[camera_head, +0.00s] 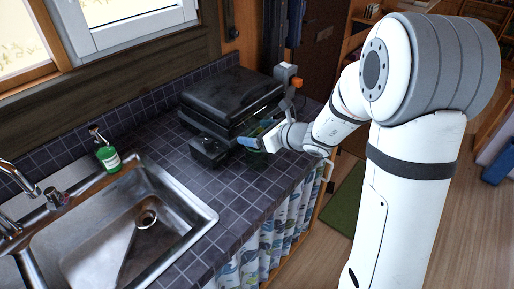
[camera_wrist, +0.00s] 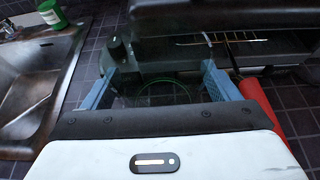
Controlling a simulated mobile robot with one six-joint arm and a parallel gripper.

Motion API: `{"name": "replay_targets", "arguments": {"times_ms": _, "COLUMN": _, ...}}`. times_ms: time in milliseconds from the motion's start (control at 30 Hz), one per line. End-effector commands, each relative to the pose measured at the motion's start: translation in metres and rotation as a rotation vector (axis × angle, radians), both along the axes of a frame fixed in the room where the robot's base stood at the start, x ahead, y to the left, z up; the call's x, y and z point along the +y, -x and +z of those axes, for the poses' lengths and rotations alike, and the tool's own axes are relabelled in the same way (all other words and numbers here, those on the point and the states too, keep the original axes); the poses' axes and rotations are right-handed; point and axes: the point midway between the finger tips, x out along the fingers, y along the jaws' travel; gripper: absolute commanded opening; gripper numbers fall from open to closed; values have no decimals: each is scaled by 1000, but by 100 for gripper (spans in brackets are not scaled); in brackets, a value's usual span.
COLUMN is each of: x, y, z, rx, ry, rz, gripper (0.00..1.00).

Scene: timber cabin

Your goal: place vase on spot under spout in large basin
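A see-through green glass vase, its green ring (camera_wrist: 163,82) showing in the wrist view, stands on the tiled counter in front of a black appliance. In the head view it is a dark green shape (camera_head: 256,149), mostly hidden by my gripper. My gripper (camera_head: 248,141) is low over the counter at the vase. In the wrist view its two blue fingers (camera_wrist: 158,78) are wide apart, one on each side of the green ring, with visible gaps. The large steel basin (camera_head: 95,248) is at the lower left, with a drain inside. The tap with its spout (camera_head: 18,180) is at the left edge.
A green bottle (camera_head: 108,157) stands behind the basin. A red object (camera_wrist: 268,108) is right of my gripper. Tiled counter between vase and basin is clear.

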Motion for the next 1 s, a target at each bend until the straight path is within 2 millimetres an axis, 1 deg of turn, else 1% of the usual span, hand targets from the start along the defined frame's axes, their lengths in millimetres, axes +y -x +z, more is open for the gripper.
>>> {"name": "replay_targets", "arguments": {"times_ms": 33, "x": 0, "y": 0, "z": 0, "rx": 0, "ry": 0, "rz": 0, "gripper": 78}}
{"name": "replay_targets", "arguments": {"times_ms": 67, "x": 0, "y": 0, "z": 0, "rx": 0, "ry": 0, "rz": 0, "gripper": 75}}
{"name": "replay_targets", "arguments": {"times_ms": 900, "x": 1, "y": 0, "z": 1, "rx": -2, "ry": -1, "rz": 3, "gripper": 6}}
{"name": "replay_targets", "arguments": {"times_ms": 933, "x": 1, "y": 0, "z": 1, "rx": -2, "ry": -1, "rz": 3, "gripper": 4}}
{"name": "replay_targets", "arguments": {"times_ms": 1000, "x": 1, "y": 0, "z": 1, "rx": -1, "ry": 0, "rz": 3, "gripper": 4}}
